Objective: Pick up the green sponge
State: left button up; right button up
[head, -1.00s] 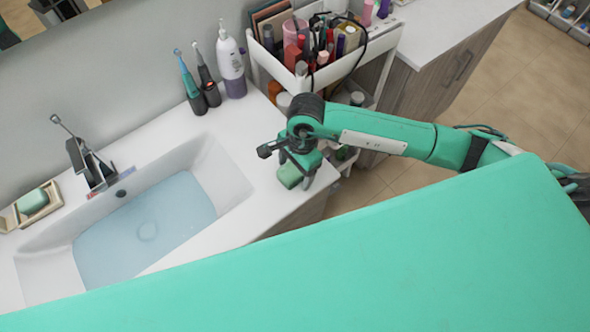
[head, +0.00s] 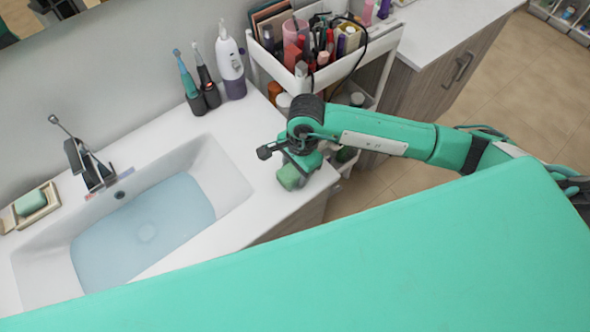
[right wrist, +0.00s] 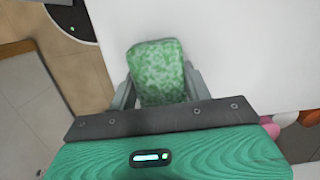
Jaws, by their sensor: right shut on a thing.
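The green sponge (head: 289,178) is at the right end of the white sink counter in the head view. In the right wrist view the sponge (right wrist: 157,70) is a mottled green block between the two grey fingers. My right gripper (head: 297,176) points down over the counter and is shut on the sponge; its fingers (right wrist: 160,88) flank the sponge on both sides. I cannot tell whether the sponge touches the counter. My left gripper is not in view.
A sink with water (head: 146,235) lies left of the gripper. Toothbrushes (head: 197,84) and a white-purple bottle (head: 231,64) stand behind. A white cart (head: 352,72) full of cosmetics is close behind the right arm. A soap dish (head: 45,211) sits far left.

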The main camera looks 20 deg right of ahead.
jog(key=shift+r+p, duration=0.3)
jog(key=shift+p, duration=0.2)
jog(key=shift+r, duration=0.25)
notch_tip(320, 180, up, 19)
jog(key=b, duration=0.5)
jog(key=shift+r, duration=0.15)
jog(key=shift+o, duration=0.9)
jog(key=shift+c, duration=0.6)
